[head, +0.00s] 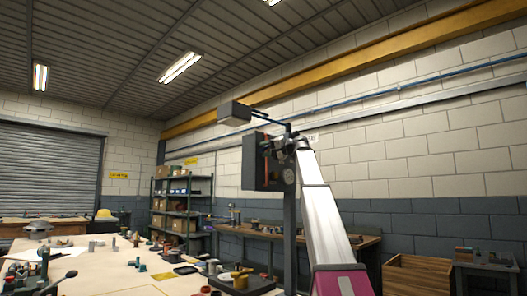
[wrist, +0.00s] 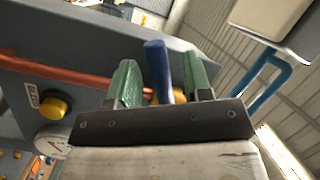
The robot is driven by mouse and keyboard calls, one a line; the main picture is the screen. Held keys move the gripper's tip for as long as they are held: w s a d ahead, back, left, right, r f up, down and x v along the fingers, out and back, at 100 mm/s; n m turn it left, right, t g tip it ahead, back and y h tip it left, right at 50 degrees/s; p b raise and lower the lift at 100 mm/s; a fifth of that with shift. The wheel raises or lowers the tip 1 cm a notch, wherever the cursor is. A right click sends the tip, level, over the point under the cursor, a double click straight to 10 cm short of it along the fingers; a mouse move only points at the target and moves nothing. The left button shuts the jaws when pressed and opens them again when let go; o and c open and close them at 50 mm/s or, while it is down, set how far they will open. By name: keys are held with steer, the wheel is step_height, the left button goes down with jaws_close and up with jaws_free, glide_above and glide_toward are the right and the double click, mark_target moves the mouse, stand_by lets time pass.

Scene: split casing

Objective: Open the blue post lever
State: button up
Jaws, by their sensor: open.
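The blue lever (wrist: 158,68) stands up between the two green fingers of my gripper (wrist: 160,75) in the wrist view. The fingers are apart, one on each side of it, with a visible gap on both sides. Its lower end is hidden behind the gripper's dark body. In the head view my gripper (head: 282,143) is small and dark at the upper part of the grey casing (head: 250,165) on its post (head: 290,215). The lever cannot be made out there.
Beside the lever are an orange bar (wrist: 60,70), a yellow knob (wrist: 55,107), a label (wrist: 32,95) and a round gauge (wrist: 52,140). A box (wrist: 275,22) with a bent blue bracket (wrist: 268,82) is at the right. A cluttered table (head: 130,270) stands lower left.

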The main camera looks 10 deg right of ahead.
steer(key=shift+w+a, duration=0.35)
steer(key=shift+a, duration=0.15)
jaws_close()
steer(key=shift+w+d+f+n+g+h, duration=0.1)
steer(key=shift+w+d+f+n+h, duration=0.15)
steer(key=shift+n, duration=0.4)
steer(key=shift+w+d+f+n+g+h, duration=0.1)
steer(key=shift+d+f+n+h, duration=0.15)
steer(key=shift+n, duration=0.45)
steer(key=shift+w+d+f+n+g+h, duration=0.1)
steer(key=shift+f+n+h, duration=0.2)
steer(key=shift+n, duration=0.35)
jaws_free()
